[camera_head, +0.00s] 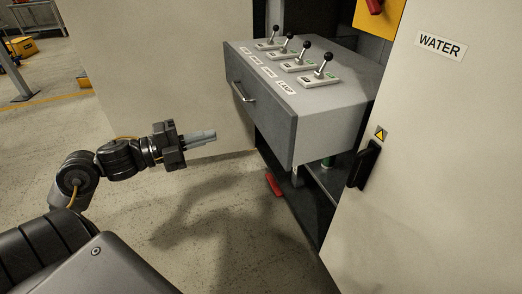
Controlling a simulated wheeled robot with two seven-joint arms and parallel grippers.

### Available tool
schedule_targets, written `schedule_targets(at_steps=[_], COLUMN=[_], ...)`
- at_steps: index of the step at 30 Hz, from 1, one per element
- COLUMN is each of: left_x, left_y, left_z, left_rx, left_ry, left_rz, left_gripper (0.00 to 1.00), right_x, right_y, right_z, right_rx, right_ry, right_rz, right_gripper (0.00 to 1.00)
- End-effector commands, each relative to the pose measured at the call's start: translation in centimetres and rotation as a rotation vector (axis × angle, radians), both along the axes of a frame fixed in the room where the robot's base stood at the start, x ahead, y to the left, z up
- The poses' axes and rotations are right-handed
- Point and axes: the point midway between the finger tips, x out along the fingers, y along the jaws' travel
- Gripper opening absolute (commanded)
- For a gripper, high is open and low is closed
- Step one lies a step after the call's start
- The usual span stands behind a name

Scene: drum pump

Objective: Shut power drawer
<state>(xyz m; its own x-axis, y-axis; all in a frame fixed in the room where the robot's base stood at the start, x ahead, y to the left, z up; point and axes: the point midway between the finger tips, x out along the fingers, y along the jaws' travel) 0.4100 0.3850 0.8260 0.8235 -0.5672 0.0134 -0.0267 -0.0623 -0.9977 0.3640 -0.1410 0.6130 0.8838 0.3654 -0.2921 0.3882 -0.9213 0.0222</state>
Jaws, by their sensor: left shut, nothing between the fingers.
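The power drawer (345,96) is a grey box that sticks out of a cabinet. Its dark front panel (262,112) faces left toward my arm and carries a metal bar handle (243,92). Several black-knobbed levers stand on its top, with a label reading LAMP near the closest one. My left gripper (214,137) is shut and empty. It points right toward the front panel, a little below and left of the handle, and appears apart from it. My right gripper is not in view.
A cabinet door (440,150) labelled WATER, with a black handle (364,165), stands at the right. Another pale panel (165,60) stands behind my gripper. A red object (273,185) lies low under the drawer. The floor left of the drawer is clear.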

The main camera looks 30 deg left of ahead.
Motion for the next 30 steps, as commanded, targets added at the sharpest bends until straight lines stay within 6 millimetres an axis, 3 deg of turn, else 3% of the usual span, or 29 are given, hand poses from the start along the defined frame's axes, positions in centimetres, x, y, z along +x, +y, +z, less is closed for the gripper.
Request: schedule_targets(at_steps=[5,11,30], left_x=[-1.0,-0.5,8.5], left_y=[-1.3,-1.7,-8.2], left_z=[0.0,0.2,0.3], left_rx=[0.067,0.065,0.059], left_ry=[-0.030,-0.030,-0.031], left_rz=[-0.033,-0.034,-0.033], left_gripper=[0.00,0.00,0.00], right_x=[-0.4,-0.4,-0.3], right_y=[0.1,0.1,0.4], right_z=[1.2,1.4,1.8], right_rx=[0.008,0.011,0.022], right_ry=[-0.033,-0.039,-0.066], right_rz=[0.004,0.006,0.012], right_gripper=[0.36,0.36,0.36])
